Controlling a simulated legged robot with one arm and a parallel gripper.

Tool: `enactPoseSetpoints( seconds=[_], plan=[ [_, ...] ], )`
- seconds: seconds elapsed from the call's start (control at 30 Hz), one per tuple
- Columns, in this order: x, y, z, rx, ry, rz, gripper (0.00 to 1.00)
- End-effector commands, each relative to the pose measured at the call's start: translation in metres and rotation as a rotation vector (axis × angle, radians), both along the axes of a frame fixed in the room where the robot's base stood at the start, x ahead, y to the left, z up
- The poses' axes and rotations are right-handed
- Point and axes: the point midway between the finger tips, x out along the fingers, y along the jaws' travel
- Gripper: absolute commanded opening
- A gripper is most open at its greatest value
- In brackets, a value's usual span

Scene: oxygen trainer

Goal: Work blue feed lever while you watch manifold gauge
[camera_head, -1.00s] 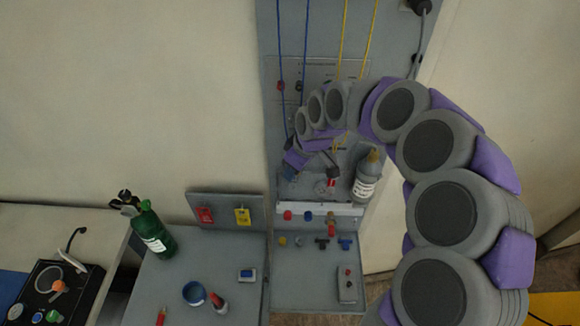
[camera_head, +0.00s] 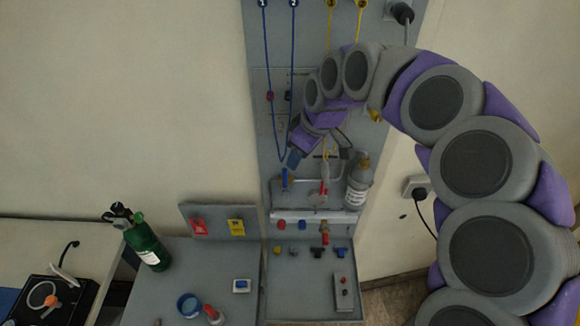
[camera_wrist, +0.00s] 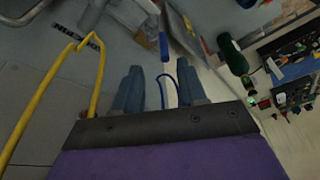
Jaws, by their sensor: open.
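The blue feed lever (camera_head: 285,179) stands upright on the grey panel, just below and left of my gripper (camera_head: 294,158). In the wrist view a blue bar (camera_wrist: 163,48), likely this lever, lies ahead of the gap between my fingertips. My gripper (camera_wrist: 160,85) is open, its two blue-grey fingers apart. A thin blue hose loop (camera_wrist: 172,82) shows between the fingers; I cannot tell whether it touches them.
Blue hoses (camera_head: 268,60) and yellow hoses (camera_head: 361,25) hang down the panel; a yellow hose (camera_wrist: 98,75) runs close left of my fingers. A grey bottle (camera_head: 358,185) stands right of the dial.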

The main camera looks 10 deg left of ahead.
Motion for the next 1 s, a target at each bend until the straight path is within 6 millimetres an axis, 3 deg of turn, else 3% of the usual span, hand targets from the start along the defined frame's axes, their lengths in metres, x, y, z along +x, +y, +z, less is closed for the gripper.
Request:
enactPoseSetpoints(
  seconds=[0.2, 0.4, 1.0],
  plan=[
    [-0.002, -0.010, 0.039, 0.001, -0.003, -0.002, 0.41],
    [-0.005, -0.016, 0.057, -0.003, 0.001, 0.001, 0.41],
    [-0.006, -0.018, 0.061, -0.002, 0.001, 0.001, 0.41]
  ],
)
